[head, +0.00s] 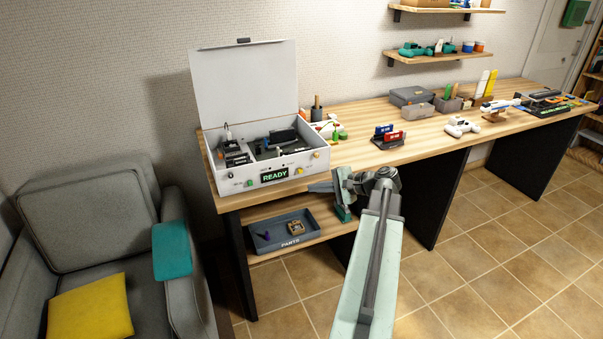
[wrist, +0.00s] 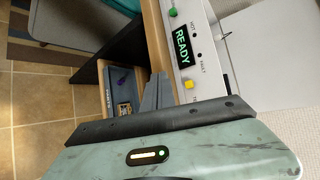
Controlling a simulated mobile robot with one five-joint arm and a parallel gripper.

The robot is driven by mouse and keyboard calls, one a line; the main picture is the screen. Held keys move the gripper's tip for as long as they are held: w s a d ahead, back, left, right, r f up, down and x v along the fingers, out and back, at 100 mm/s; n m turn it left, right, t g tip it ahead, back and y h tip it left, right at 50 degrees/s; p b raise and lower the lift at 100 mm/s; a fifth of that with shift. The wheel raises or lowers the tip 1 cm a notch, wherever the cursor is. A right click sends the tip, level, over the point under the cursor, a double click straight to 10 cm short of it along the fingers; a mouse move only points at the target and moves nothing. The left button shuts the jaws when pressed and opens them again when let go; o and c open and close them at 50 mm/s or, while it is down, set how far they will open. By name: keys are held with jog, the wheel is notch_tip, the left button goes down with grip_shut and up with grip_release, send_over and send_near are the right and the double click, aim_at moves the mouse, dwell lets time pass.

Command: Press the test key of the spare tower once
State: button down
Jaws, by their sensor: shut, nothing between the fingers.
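An open white case (head: 252,160) stands on the left end of the workbench, with a green READY display (head: 274,175) on its front, also in the wrist view (wrist: 182,47). A yellow key (head: 300,171) sits right of the display; it shows in the wrist view (wrist: 188,84) beside a partly hidden label starting with T. A green key (head: 250,183) is left of the display. I cannot tell which thing is the spare tower. My gripper (head: 314,187) is shut and empty, in front of the case and below the yellow key. Its fingers also show in the wrist view (wrist: 156,88), apart from the key.
A grey PARTS tray (head: 285,243) with small items lies on the shelf under the bench. A grey armchair (head: 90,215) with a yellow cushion (head: 90,308) stands at left. Red and blue items in a holder (head: 388,137) stand farther right on the bench. The tiled floor at right is clear.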

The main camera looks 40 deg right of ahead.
jog(key=shift+w+d, duration=0.4)
jog(key=shift+w, duration=0.55)
jog(key=shift+w+d, duration=0.4)
jog(key=shift+w, duration=0.6)
jog(key=shift+w+d, duration=0.4)
jog(key=shift+w, duration=0.55)
jog(key=shift+w, duration=0.1)
jog(key=shift+w+d, duration=0.15)
jog(key=shift+w, duration=0.1)
jog(key=shift+w+d, duration=0.15)
jog(key=shift+w, duration=0.35)
jog(key=shift+s, duration=0.1)
dwell(0.3)
jog(key=shift+s+a, duration=0.3)
jog(key=shift+s, duration=0.45)
jog(key=s, duration=0.1)
jog(key=s+a, duration=0.1)
jog(key=s, duration=0.1)
jog(key=s+a, duration=0.1)
jog(key=shift+s, duration=0.35)
